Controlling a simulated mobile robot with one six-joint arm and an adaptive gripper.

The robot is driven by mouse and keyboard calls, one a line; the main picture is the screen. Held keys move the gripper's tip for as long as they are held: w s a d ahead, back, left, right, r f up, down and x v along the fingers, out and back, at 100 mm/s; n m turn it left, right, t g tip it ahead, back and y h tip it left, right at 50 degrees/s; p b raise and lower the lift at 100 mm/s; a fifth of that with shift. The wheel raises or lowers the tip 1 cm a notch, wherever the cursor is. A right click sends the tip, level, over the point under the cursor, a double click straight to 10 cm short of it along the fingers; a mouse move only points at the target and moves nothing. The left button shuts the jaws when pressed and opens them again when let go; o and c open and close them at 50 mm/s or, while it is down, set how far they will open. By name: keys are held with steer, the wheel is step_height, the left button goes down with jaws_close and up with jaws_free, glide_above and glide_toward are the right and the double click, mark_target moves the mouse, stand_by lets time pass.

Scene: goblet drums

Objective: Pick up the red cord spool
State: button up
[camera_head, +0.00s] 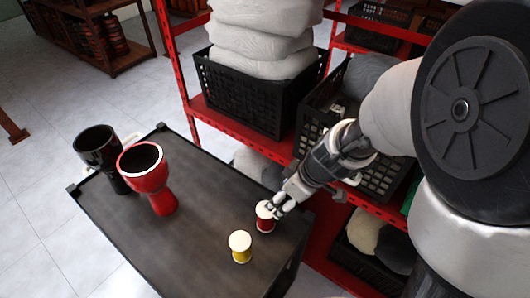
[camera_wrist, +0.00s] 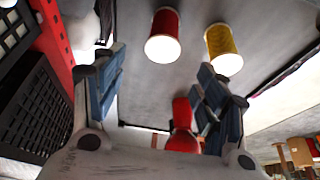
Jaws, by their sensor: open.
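The red cord spool (camera_head: 265,222) stands upright, with pale ends, near the right edge of the dark cart top. In the wrist view the red spool (camera_wrist: 165,22) shows near the top, just beyond the level of my fingertips and roughly between their lines. My gripper (camera_head: 279,203) is at the spool's upper right in the head view and overlaps its edge; I cannot tell whether it touches. In the wrist view my gripper (camera_wrist: 162,65) is open, its fingers apart and nothing held between them.
A yellow spool (camera_head: 240,250) stands close beside the red one, and lies near my right finger in the wrist view (camera_wrist: 222,40). A red goblet drum (camera_head: 150,180) and a black one (camera_head: 97,147) stand at the cart's left. A red shelf with black crates (camera_head: 235,93) is behind.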

mark_target(266, 217)
steer(key=b+x, duration=0.2)
steer(key=x, duration=0.5)
steer(key=shift+a+f, duration=0.1)
steer(key=shift+f, duration=0.1)
steer(key=shift+a+b+x, duration=0.15)
steer(key=shift+b+x, duration=0.45)
steer(key=shift+x, duration=0.75)
steer(key=shift+a+b+x, duration=0.15)
steer(key=shift+b+x, duration=0.4)
steer(key=shift+x, duration=0.8)
steer(key=shift+r, duration=0.15)
steer(key=c, duration=1.1)
